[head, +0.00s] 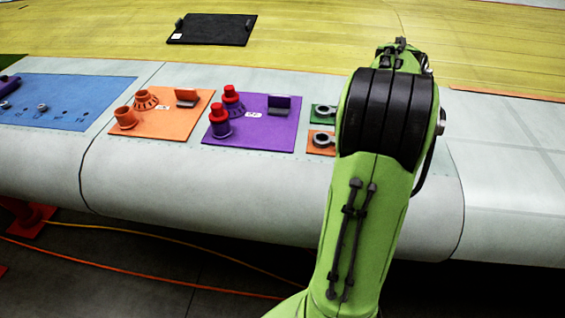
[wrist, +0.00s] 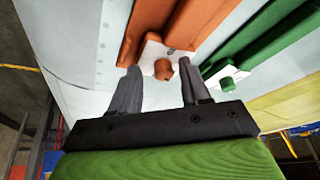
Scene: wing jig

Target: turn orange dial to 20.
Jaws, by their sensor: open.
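In the wrist view, an orange knob (wrist: 162,69) stands out from a white patch with a dark mark I cannot read, beside a long orange bar. It lies between the fingertips of my open gripper (wrist: 161,78) in the picture; the frame does not show whether they touch it. The fingers hold nothing visible. In the head view, a small orange plate (head: 314,150) with a grey ring-shaped part (head: 322,139) shows left of my arm. My arm hides the plate's right side, and my gripper is hidden there too. I cannot read a dial setting.
A green knob (wrist: 227,84) on a matching green fixture is close to the right finger. In the head view, a green plate (head: 316,118) sits just behind the orange one. A purple panel (head: 273,136) with red-topped pegs and an orange panel (head: 180,126) lie further left.

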